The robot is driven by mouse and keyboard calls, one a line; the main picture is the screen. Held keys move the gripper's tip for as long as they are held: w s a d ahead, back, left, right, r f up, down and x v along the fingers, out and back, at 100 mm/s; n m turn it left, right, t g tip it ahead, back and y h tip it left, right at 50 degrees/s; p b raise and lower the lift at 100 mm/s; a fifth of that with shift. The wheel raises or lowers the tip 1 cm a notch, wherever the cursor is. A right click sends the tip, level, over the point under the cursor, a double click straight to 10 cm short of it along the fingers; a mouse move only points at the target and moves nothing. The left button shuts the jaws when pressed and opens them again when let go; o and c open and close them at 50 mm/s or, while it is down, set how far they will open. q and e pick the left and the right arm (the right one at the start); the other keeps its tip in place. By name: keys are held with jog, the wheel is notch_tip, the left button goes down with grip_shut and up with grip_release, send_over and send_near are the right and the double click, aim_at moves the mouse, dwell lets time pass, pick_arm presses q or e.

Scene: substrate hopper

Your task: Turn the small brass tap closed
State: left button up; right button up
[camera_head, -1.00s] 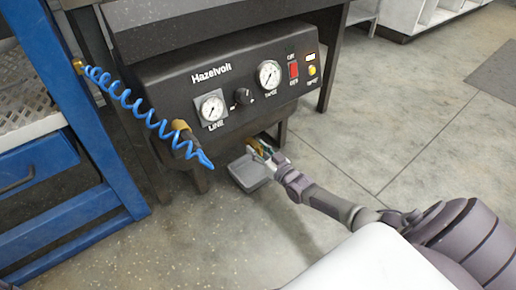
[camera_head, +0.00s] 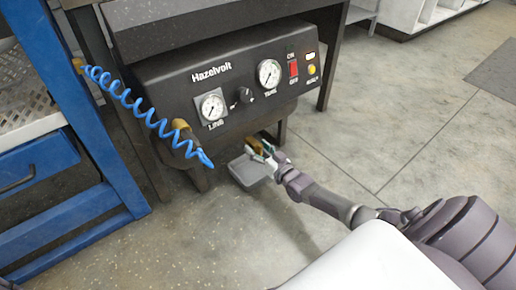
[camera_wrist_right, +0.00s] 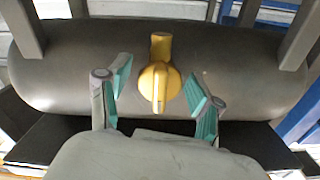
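The small brass tap (camera_wrist_right: 158,82) projects from the underside of a grey rounded tank (camera_wrist_right: 70,72) in the right wrist view. Its lever lies roughly along the line of my right gripper (camera_wrist_right: 158,103). The two teal-padded fingers are open, one on each side of the tap, with visible gaps between pads and tap. In the head view, my right gripper (camera_head: 263,151) is below the control panel, by the tap (camera_head: 254,144), which is small and partly hidden by the fingers. My left gripper is not in view.
A grey tray (camera_head: 246,171) sits below the gripper. The black Hazelvolt panel (camera_head: 215,90) with gauges, knob and red switch is above. A coiled blue hose (camera_head: 127,100) hangs at left, near a blue rack (camera_head: 90,130). The floor at right is open.

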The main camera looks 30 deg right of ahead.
jog(key=s+d, duration=0.1)
jog(key=s, duration=1.1)
dwell(0.5)
